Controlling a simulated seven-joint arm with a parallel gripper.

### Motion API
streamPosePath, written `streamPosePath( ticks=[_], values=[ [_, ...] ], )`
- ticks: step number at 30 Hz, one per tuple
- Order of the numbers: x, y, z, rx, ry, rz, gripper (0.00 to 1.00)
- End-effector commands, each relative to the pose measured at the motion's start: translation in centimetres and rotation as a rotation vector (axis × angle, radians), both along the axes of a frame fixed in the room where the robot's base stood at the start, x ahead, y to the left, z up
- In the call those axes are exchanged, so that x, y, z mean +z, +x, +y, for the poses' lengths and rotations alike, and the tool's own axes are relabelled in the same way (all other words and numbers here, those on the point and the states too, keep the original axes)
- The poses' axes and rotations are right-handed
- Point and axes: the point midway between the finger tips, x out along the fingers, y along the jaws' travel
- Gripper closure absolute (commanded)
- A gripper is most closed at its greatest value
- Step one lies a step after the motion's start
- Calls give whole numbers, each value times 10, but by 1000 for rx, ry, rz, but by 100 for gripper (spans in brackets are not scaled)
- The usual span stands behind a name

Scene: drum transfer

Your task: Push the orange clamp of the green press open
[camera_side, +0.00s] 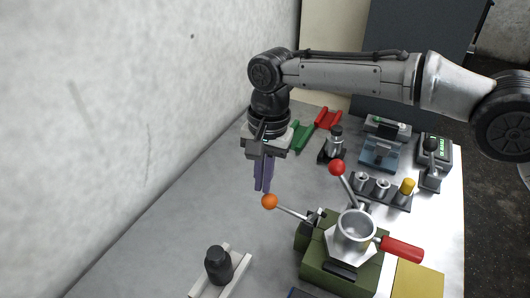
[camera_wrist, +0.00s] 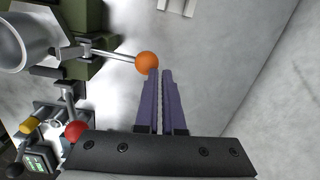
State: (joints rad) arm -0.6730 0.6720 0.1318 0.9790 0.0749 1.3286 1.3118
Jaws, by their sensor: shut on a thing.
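The green press (camera_side: 342,268) stands at the front right in the side view, with a metal cup (camera_side: 355,230) on it. Its orange clamp is a silver lever ending in an orange ball (camera_side: 269,201), pointing left; the ball also shows in the wrist view (camera_wrist: 147,64). My gripper (camera_side: 262,190) points down beside the ball, its purple fingers close together. In the wrist view, my fingertips (camera_wrist: 160,72) lie just right of the ball, which is not between them. I see nothing between the fingers. Whether they touch the ball is unclear.
A red-ball lever (camera_side: 337,167) and a red handle (camera_side: 402,248) are at the press. A black cylinder (camera_side: 218,264) stands on a white rail at the front. A rack with a yellow-topped piece (camera_side: 406,187) is behind right.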

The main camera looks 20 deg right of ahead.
Motion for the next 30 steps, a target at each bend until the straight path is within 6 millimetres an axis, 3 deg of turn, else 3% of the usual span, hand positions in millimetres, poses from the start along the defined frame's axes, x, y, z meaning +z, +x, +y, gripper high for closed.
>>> streamPosePath(
  ticks=[2, 16, 22, 30],
  values=[
    [5, 1, -2, -2, -5, 3, 100],
    [108, 3, -8, -2, 8, -10, 100],
    [128, 3, -10, -1, 8, -9, 100],
    [138, 2, -11, -1, 8, -9, 100]
  ],
)
